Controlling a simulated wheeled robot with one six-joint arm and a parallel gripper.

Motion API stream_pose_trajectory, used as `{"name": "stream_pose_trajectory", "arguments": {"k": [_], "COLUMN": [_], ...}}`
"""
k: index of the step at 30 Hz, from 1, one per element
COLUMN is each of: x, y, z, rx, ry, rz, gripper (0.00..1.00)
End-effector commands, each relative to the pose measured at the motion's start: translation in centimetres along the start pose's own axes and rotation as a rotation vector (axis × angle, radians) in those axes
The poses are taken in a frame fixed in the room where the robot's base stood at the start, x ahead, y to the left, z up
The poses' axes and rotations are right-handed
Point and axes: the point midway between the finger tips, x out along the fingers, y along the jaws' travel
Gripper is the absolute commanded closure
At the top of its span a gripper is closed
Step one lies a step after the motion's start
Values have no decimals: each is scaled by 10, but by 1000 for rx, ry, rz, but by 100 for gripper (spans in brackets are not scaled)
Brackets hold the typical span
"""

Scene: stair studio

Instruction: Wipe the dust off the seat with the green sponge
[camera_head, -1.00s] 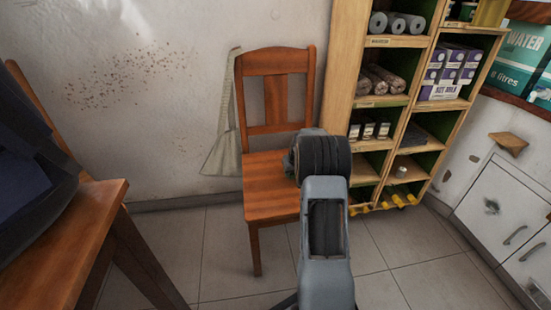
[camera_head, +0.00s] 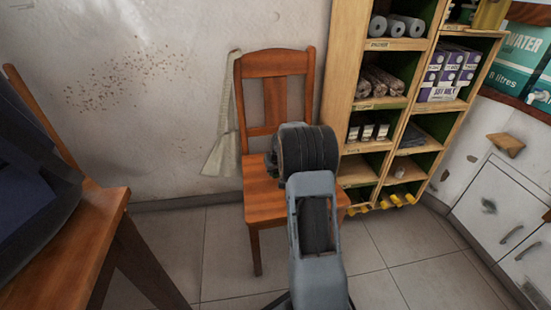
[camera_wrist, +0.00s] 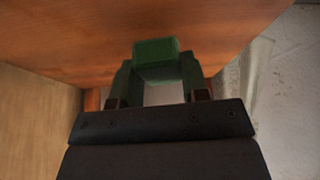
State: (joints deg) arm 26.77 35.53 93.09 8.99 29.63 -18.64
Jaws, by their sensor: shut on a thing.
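The wooden chair's seat (camera_head: 265,202) is orange-brown and stands against the wall in the head view. In the wrist view the seat (camera_wrist: 80,30) fills the upper part of the picture. My gripper (camera_wrist: 156,85) is shut on the green sponge (camera_wrist: 156,60), which sits between its fingertips. The sponge appears against the seat surface; whether it touches is not clear. In the head view my arm covers the right part of the seat and hides the gripper and sponge. I cannot make out dust on the seat.
A wooden shelf unit (camera_head: 344,75) with rolls, cartons and jars stands right of the chair. A pale cloth (camera_head: 226,125) hangs at the chair's left side. Tiled floor (camera_head: 225,245) is open between table and chair.

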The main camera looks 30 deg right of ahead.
Motion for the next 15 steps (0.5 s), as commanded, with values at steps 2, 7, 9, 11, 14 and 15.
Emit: {"name": "stream_pose_trajectory", "arguments": {"k": [2,7,9,11,14,15], "x": [-10,-24,-30,-35,-43,-45], "y": [0,-3,-4,-5,-6,-7], "z": [-4,-11,-13,-16,-19,-20], "rx": [0,-4,-6,-7,-9,-10], "ry": [0,1,1,1,0,0], "rz": [0,-2,-2,-3,-4,-4], "gripper": [81,81,81,81,81,81]}}
